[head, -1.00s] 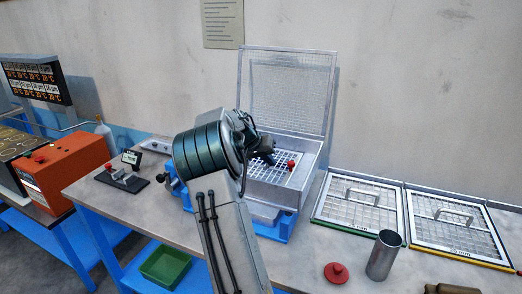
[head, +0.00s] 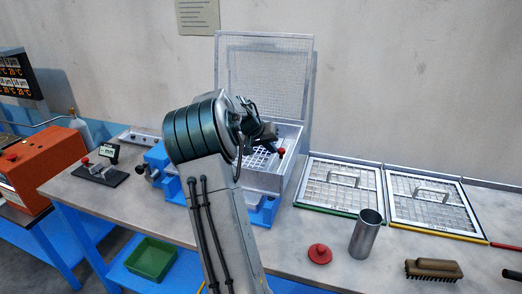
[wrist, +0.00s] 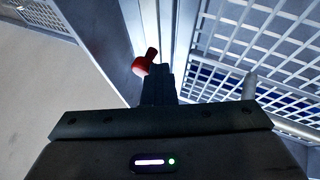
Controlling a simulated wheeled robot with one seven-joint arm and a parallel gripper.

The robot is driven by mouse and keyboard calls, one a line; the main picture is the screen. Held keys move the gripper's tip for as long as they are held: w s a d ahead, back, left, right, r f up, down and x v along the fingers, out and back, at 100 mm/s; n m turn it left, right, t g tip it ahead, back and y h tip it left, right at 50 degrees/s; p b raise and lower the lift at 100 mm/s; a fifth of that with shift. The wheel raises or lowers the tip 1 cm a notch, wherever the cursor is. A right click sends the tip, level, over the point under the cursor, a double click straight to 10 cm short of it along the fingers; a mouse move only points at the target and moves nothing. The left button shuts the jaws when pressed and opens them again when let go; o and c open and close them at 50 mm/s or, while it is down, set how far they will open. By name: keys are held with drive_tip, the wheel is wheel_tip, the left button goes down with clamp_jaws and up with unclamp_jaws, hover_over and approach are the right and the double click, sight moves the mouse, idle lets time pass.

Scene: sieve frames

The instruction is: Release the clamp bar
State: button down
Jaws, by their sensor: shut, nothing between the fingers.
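A metal sieve box (head: 291,170) with a raised mesh lid (head: 262,75) stands on a blue base on the bench. A red knob (head: 281,151) sits at the box's right side; it shows in the wrist view (wrist: 146,62) on a short red stem. I take it as the clamp bar's handle; the bar itself is not clearly made out. My gripper (head: 268,134) is over the box, just left of the knob in the head view. In the wrist view its shut, empty fingers (wrist: 160,82) are close beside the knob; whether they touch it I cannot tell.
Sieve frames with handles (head: 340,186) (head: 428,201) lie right of the box. A metal cup (head: 366,235), a red lid (head: 320,254) and a brush (head: 433,269) are at the front right. A small device (head: 103,168) stands at the left. A green bin (head: 150,258) is below.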

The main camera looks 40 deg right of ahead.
drive_tip(key=shift+s+d, duration=0.25)
drive_tip(key=shift+s, duration=0.2)
drive_tip(key=shift+w, duration=0.1)
drive_tip(key=shift+w+a, duration=0.15)
drive_tip(key=w+a+r+b, duration=0.1)
drive_tip(key=w+a+r, duration=0.2)
drive_tip(key=a+r, duration=0.5)
drive_tip(key=shift+w+a, duration=0.25)
drive_tip(key=shift+w, duration=0.15)
